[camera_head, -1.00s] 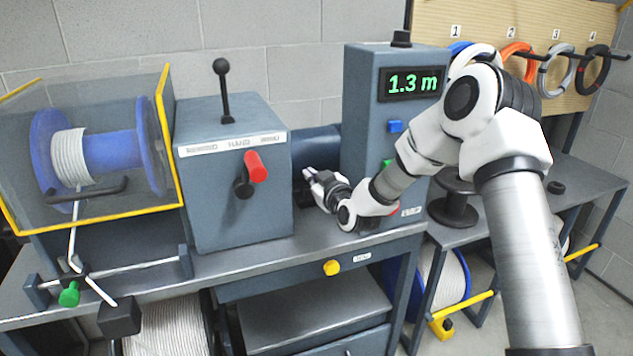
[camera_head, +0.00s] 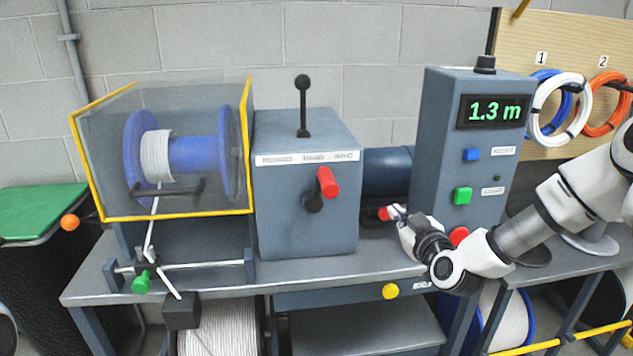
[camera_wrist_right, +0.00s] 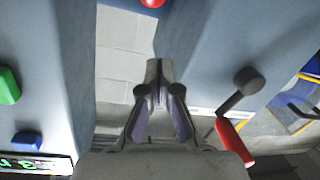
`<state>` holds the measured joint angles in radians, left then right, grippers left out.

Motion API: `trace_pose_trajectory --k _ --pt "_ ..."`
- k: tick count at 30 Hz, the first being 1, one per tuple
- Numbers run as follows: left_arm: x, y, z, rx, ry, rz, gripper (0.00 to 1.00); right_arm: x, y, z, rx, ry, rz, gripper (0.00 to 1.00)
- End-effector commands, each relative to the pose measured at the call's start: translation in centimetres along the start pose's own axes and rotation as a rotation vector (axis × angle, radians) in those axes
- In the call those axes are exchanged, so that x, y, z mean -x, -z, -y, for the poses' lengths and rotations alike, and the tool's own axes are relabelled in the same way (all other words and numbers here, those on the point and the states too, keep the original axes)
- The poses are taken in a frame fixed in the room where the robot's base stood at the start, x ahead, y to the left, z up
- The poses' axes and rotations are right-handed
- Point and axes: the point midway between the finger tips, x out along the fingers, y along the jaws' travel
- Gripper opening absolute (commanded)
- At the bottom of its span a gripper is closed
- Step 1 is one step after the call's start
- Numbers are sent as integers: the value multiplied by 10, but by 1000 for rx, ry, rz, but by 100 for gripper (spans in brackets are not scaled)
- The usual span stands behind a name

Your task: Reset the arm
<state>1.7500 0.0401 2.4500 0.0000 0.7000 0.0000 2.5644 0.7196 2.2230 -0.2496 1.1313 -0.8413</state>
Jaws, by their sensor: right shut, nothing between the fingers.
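My right arm comes in from the right in the head view, and its gripper (camera_head: 396,213) is in front of the gap between the grey gearbox (camera_head: 308,210) and the grey meter cabinet (camera_head: 440,150). In the right wrist view the gripper (camera_wrist_right: 157,66) is shut, its fingertips together with nothing between them. The red-handled crank (camera_head: 327,182) on the gearbox is apart from the gripper, to its left. It also shows in the right wrist view (camera_wrist_right: 234,142). My left gripper is not in view.
The meter display (camera_head: 492,112) reads 1.3 m, above a blue button (camera_head: 472,154) and a green button (camera_head: 463,196). A blue spool (camera_head: 195,154) sits behind a yellow-edged guard at the left. A red button (camera_head: 459,236) is close to my right forearm. Coils hang at the right.

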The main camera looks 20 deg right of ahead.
Motion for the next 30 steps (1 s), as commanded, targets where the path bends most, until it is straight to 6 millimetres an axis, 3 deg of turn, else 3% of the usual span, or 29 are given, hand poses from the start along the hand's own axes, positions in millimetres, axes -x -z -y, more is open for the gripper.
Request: trace_pose_trajectory --k 5,8,11,14,18,21,24,27,30 --pt "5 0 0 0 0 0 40 0 -10 5 8 12 28 0" --pt "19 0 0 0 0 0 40 4 -43 34 77 81 120 0" --pt "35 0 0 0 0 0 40 26 -96 88 180 215 267 0" --pt "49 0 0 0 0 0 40 72 -156 142 234 367 455 0" --pt "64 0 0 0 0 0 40 164 -227 199 209 533 765 0" --pt "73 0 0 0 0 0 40 242 -262 221 148 587 1022 0" --pt "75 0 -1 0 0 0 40 310 -279 226 39 530 1282 0" --pt "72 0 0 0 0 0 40 334 -283 219 -130 369 1441 0" --pt "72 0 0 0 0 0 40 336 -284 218 -194 311 1474 0"
